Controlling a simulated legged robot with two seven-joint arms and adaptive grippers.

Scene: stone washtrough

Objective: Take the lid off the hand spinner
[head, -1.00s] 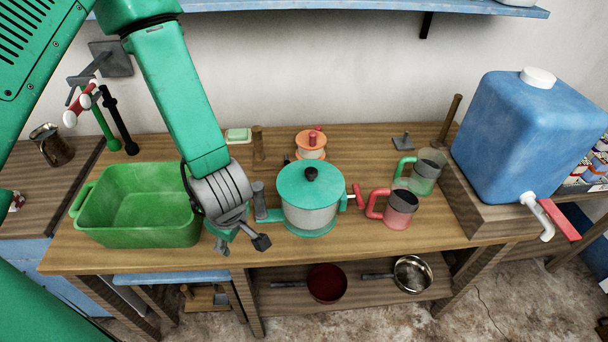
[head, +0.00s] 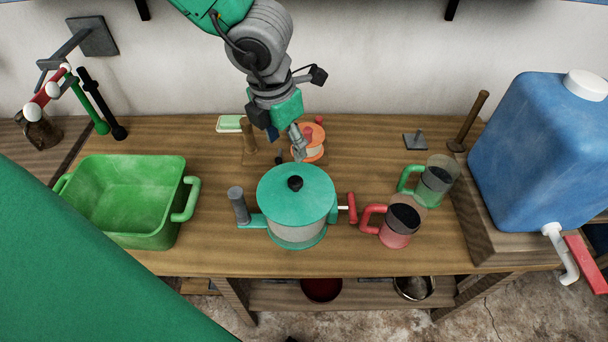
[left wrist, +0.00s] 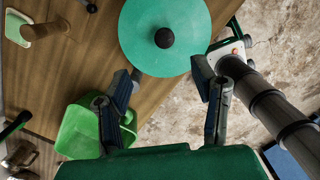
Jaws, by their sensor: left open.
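The hand spinner (head: 297,235) stands upright on the wooden bench, with a pale drum and a green base. Its round green lid (head: 315,196) sits on top, with a black knob (head: 295,183) in the middle. The lid also shows at the top of the left wrist view (left wrist: 140,30), with its knob (left wrist: 164,38). My left gripper (head: 287,143) is open and empty behind the spinner's far rim, apart from the knob. In the left wrist view its spread fingers (left wrist: 167,72) lie below the knob. My right gripper does not show.
A green tub (head: 130,200) stands left. A red mug (head: 397,230) and a green mug (head: 435,185) stand right, beside the spinner's red crank grip (head: 352,208). An orange-rimmed spool (head: 312,148) and a wooden peg (head: 249,145) are close to my left gripper. A blue water container (head: 530,145) stands far right.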

